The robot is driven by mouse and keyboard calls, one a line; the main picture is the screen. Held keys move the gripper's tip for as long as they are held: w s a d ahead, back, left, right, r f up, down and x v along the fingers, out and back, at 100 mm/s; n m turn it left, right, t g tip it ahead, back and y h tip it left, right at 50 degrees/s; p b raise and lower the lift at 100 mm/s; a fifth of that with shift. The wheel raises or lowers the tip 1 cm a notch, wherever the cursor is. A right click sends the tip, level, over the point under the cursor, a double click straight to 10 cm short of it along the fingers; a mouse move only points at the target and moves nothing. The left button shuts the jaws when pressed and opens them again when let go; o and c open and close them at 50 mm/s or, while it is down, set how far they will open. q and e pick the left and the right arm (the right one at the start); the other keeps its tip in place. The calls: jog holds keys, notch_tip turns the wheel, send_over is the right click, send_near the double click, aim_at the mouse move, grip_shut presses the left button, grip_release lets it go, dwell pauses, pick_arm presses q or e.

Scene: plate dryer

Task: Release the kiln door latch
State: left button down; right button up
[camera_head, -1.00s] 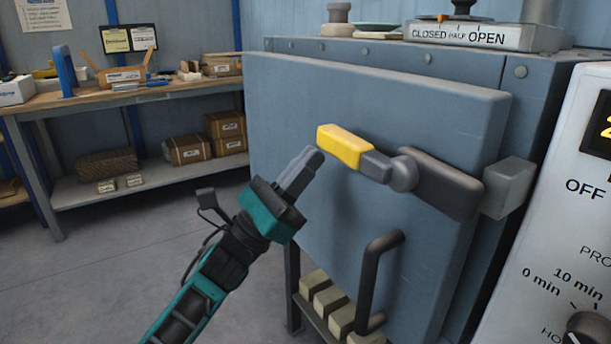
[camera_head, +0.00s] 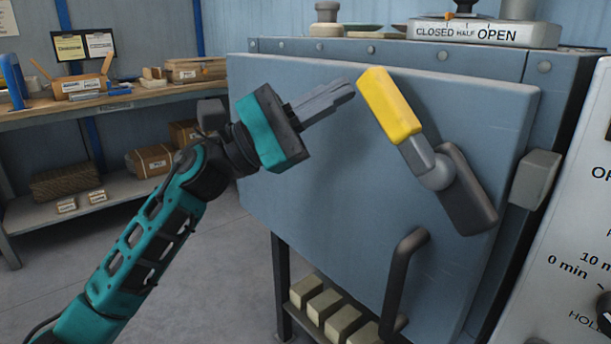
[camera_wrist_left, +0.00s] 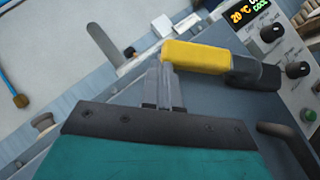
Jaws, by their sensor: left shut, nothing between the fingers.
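The kiln door (camera_head: 300,165) is a grey-blue panel filling the middle of the head view. Its latch has a yellow handle (camera_head: 389,104) on a dark pivot and arm (camera_head: 440,178). The handle points up and to the left. My left gripper (camera_head: 350,90) is shut and empty, its fingertips just left of the yellow handle's upper end. In the left wrist view the shut fingers (camera_wrist_left: 164,72) reach up beside the left end of the yellow handle (camera_wrist_left: 195,57). I cannot tell whether they touch it. My right gripper is in neither view.
A dark bar handle (camera_head: 403,280) sticks out from the door below the latch. A control panel (camera_head: 590,230) stands at the right. A workbench (camera_head: 100,103) with boxes is at the left. Pale blocks (camera_head: 325,305) sit beneath the kiln.

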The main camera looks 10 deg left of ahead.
pick_arm(q)
jog(key=r+m+g, duration=0.1)
jog(key=s+d+r+m+g+y, duration=0.1)
jog(key=d+r+m, duration=0.1)
jog(key=m, duration=0.1)
jog(key=shift+s+r+g+y, duration=0.2)
jog(key=shift+s+g+y, duration=0.1)
jog(key=shift+g, duration=0.1)
jog(key=shift+r, duration=0.1)
